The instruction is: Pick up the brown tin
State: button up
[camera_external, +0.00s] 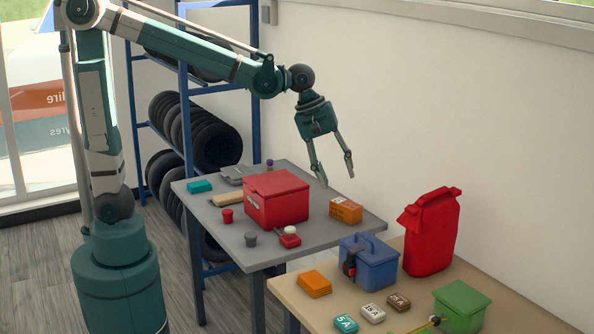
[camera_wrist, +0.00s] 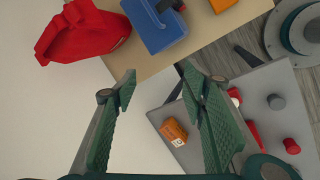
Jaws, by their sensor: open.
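A small brown tin (camera_external: 398,302) with a pale label lies on the wooden table in the external view. It is at the right end of a short row of small labelled tins, left of the green box. I cannot make it out in the wrist view. My gripper (camera_external: 337,180) is open and empty, pointing down in the air above the back right part of the grey table, far from the tin. Its two spread fingers also show in the wrist view (camera_wrist: 158,85).
A white tin (camera_external: 373,313) and a teal tin (camera_external: 345,323) lie beside the brown one. The green box (camera_external: 462,306), blue toolbox (camera_external: 369,262), orange packet (camera_external: 314,283) and tall red can (camera_external: 430,232) surround them. The grey table (camera_external: 213,222) holds a red box (camera_external: 277,199) and orange carton (camera_external: 346,210).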

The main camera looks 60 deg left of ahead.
jog(key=w+d+f+n+g+p, duration=0.1)
jog(key=d+f+n+p, duration=0.1)
jog(key=d, duration=0.6)
jog(key=w+d+f+n+g+p, duration=0.1)
jog(key=w+d+n+p, duration=0.1)
jog(key=d, duration=0.6)
jog(key=n+g+p, duration=0.1)
jog(key=n+p, duration=0.2)
send_over(399, 299)
jog(key=a, duration=0.3)
jog(key=a+x, duration=0.1)
jog(key=x, duration=0.3)
jog(key=a+x, duration=0.1)
jog(key=x, duration=0.4)
jog(key=a+x, duration=0.1)
jog(key=x, duration=0.4)
jog(key=shift+w+f, duration=0.1)
jog(key=shift+f, duration=0.7)
jog(key=shift+f, duration=0.1)
jog(key=shift+b+x, duration=0.3)
jog(key=shift+x, duration=0.9)
jog(key=shift+d+f, duration=0.1)
jog(key=shift+x, duration=2.5)
jog(key=shift+s, duration=0.25)
